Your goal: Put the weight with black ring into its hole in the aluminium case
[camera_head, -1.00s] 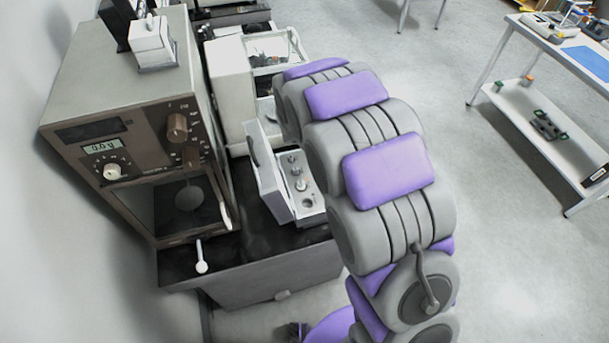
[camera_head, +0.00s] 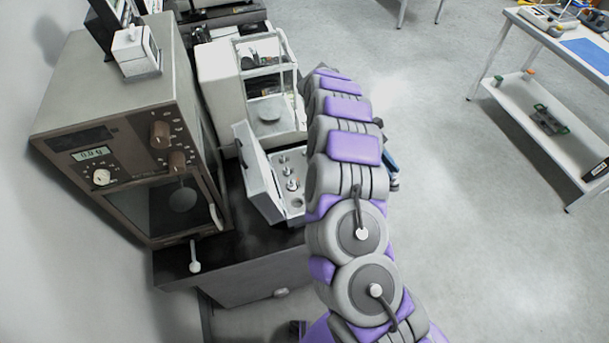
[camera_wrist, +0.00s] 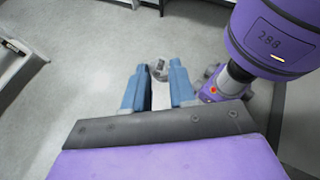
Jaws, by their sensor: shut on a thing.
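The aluminium case (camera_head: 262,180) stands open on the dark table in the head view, its lid raised on the left. Several metal weights (camera_head: 291,172) stand in its holes, and a dark round hole shows near its front end. My gripper (camera_wrist: 158,68) is shut on a small grey metal weight (camera_wrist: 160,74) between the tips of its blue fingers in the wrist view. I cannot make out a black ring on it. In the head view my arm hides most of the gripper (camera_head: 392,168), which is right of the case, over the floor side.
A brown balance (camera_head: 120,120) with a dial stands left of the case, and a white glass-sided balance (camera_head: 222,75) behind it. The dark table (camera_head: 270,255) ends just right of the case. Open floor lies beyond, with a white shelf table (camera_head: 540,110) far right.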

